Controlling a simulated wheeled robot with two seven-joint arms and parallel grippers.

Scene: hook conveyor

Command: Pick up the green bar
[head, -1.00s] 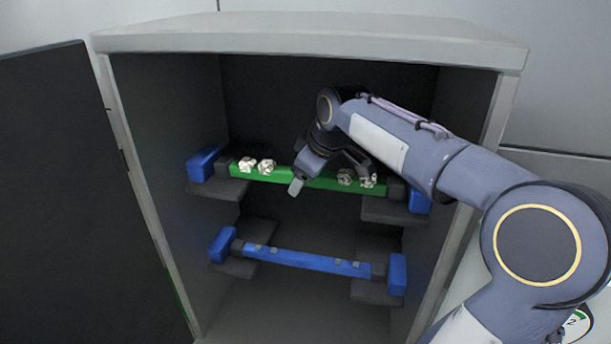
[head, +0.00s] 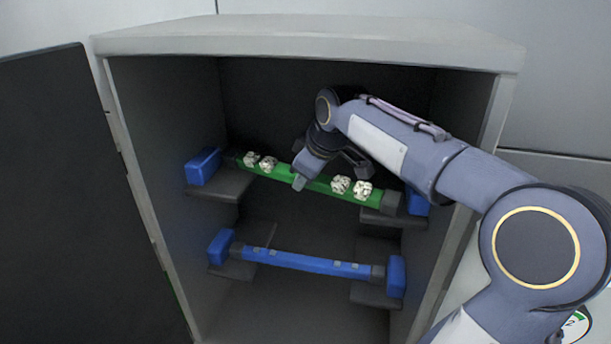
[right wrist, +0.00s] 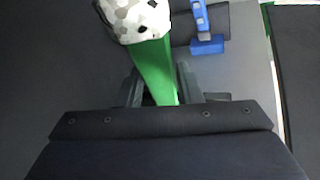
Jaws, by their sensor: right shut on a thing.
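The green bar (head: 325,187) is inside the open cabinet at the upper level, with several white speckled pieces on top of it. My right gripper (head: 304,180) is shut on the bar near its middle. In the head view the bar is tilted, its right end lower and nearer, and its right dark end is off the blue block beside it. In the right wrist view the green bar (right wrist: 154,70) runs up from between the fingers, with a white speckled piece (right wrist: 135,20) on it. My left gripper is not in view.
A blue bar (head: 305,263) rests on lower dark supports between two blue end blocks. Upper blue blocks stand at left (head: 203,166) and right (head: 416,202). The cabinet (head: 300,36) has side walls close around the arm; its dark door (head: 80,200) stands open at left.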

